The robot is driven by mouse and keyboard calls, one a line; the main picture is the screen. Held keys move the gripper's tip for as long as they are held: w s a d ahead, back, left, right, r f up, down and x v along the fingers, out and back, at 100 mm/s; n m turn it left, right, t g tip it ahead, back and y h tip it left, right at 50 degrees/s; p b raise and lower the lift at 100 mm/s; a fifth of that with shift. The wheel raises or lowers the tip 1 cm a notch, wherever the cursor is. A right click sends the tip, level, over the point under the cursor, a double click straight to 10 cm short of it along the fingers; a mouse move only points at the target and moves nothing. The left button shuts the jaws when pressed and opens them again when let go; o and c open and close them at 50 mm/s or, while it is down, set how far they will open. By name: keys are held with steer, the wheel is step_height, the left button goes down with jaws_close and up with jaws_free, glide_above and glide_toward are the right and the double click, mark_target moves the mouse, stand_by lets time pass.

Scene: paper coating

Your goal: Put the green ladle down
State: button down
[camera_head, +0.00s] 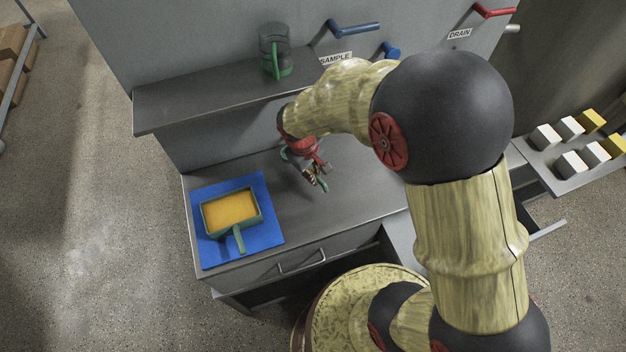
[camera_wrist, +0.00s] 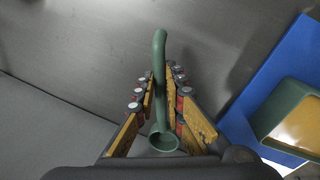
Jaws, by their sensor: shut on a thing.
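The green ladle (camera_wrist: 160,60) shows in the wrist view between the two fingers of my gripper (camera_wrist: 163,90). Its handle points away from the camera and its round cup is close to the camera. My gripper is shut on it. In the head view my gripper (camera_head: 318,178) is over the grey counter (camera_head: 350,195), right of the blue mat, and the ladle (camera_head: 323,186) is mostly hidden by the fingers. I cannot tell whether the ladle touches the counter.
A green tray with orange content (camera_head: 241,238) sits on a blue mat (camera_head: 267,230) at the counter's left. A clear jug with a green handle (camera_head: 276,52) stands on the upper shelf (camera_head: 190,105). White and yellow blocks (camera_head: 571,163) are at the right. Counter between mat and gripper is clear.

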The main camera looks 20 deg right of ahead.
steer(key=shift+w+f, duration=0.3)
steer(key=shift+f, duration=0.15)
steer(key=shift+w+f+b, duration=0.15)
steer(key=shift+f+b, duration=0.7)
steer(key=shift+f, duration=0.7)
steer(key=shift+f, duration=0.15)
steer(key=c, duration=1.9)
jaws_free()
